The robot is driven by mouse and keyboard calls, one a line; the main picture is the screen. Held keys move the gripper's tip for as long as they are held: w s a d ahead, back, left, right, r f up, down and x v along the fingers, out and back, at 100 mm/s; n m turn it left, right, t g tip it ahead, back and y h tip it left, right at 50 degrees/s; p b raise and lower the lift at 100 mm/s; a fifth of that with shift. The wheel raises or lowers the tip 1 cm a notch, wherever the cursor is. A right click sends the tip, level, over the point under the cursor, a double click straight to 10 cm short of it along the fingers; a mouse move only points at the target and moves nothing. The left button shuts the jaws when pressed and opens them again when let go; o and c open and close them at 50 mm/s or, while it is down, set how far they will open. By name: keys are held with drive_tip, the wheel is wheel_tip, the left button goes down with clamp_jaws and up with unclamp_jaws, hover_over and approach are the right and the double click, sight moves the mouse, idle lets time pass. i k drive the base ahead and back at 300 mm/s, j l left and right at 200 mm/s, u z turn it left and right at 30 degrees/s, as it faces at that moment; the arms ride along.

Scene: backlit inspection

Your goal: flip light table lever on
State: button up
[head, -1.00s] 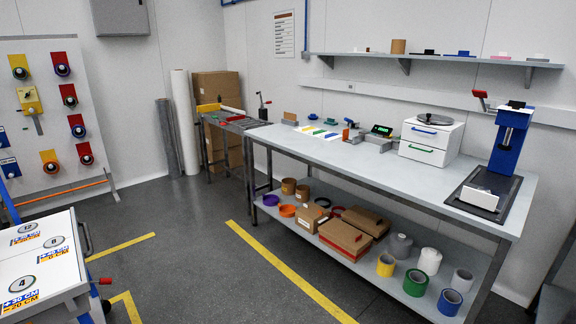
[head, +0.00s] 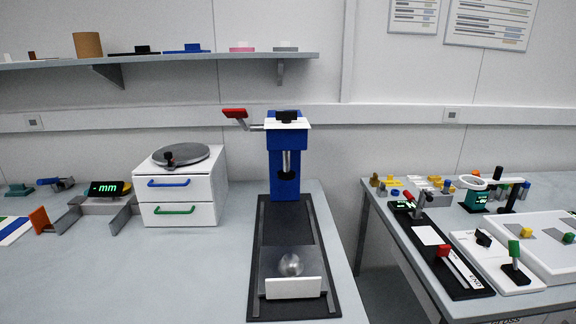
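On the right-hand table, a lever with a green grip (head: 514,250) stands up from a small black base near the front of a white plate. Just behind it, a large white flat panel (head: 545,277) with grey squares and small yellow and green pieces runs past the right edge; it looks like the light table. I cannot tell which lever belongs to it, or whether it is on. A red-knobbed lever (head: 443,251) sits on a black plate to the left. My gripper is not in view.
A long grey bench (head: 215,280) fills the left and middle, carrying a white drawer unit (head: 185,190) and a blue press (head: 286,170) with a red handle. A narrow gap separates it from the right-hand table. Several small parts and instruments stand at that table's back.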

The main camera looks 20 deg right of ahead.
sight(514, 250)
drive_tip(key=i+j+z, duration=0.25)
drive_tip(key=z, duration=0.15)
drive_tip(key=i+j+z, duration=0.15)
drive_tip(key=j+z, duration=0.25)
drive_tip(key=i+j+z, duration=0.15)
drive_tip(key=j+z, duration=1.05)
drive_tip(key=j, duration=0.15)
drive_tip(key=j+z, duration=0.25)
drive_tip(key=j, duration=0.3)
drive_tip(key=k+j+z, duration=0.25)
drive_tip(key=j, duration=0.25)
drive_tip(key=i+j, duration=0.05)
drive_tip(key=i, duration=0.05)
